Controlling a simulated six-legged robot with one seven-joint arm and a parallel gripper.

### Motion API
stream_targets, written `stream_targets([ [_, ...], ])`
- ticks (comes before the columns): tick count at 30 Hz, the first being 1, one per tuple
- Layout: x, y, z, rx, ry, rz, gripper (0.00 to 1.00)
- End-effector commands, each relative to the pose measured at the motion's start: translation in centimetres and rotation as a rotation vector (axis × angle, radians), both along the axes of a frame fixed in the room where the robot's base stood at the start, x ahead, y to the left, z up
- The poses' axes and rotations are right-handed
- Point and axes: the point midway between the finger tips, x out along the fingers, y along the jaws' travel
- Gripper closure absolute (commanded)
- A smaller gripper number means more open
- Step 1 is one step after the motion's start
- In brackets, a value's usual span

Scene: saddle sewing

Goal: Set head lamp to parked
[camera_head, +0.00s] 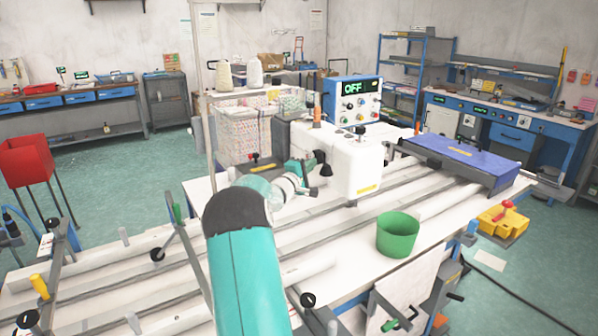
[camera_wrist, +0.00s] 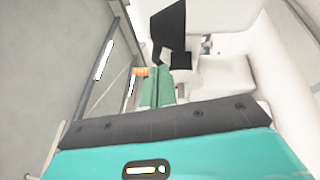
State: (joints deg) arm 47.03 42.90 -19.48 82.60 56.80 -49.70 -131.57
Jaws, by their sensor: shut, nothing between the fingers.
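The white sewing machine head (camera_head: 355,158) stands on the long table in the head view, and I cannot clearly make out which part of it is the lamp. My arm reaches from the bottom of the head view to the left side of the machine head. My gripper is small and partly hidden there. In the wrist view my gripper (camera_wrist: 158,88) shows as two green fingers, shut together and empty. They point toward white machine surfaces (camera_wrist: 225,80) and a black angled part (camera_wrist: 169,28). Contact cannot be told.
A blue control box (camera_head: 352,98) behind the machine reads OFF. A green bin (camera_head: 397,235) stands at the table's front right. A blue-purple panel (camera_head: 458,160) lies to the right. Pale rails run along the table.

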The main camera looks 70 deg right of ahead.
Motion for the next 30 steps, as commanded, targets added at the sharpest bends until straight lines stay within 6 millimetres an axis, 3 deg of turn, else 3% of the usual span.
stream_targets([
  [17, -1.0, -0.7, 0.3, -0.002, 0.001, 0.009, 1.00],
  [30, -3.0, -1.5, 0.3, -0.004, 0.003, 0.200, 1.00],
])
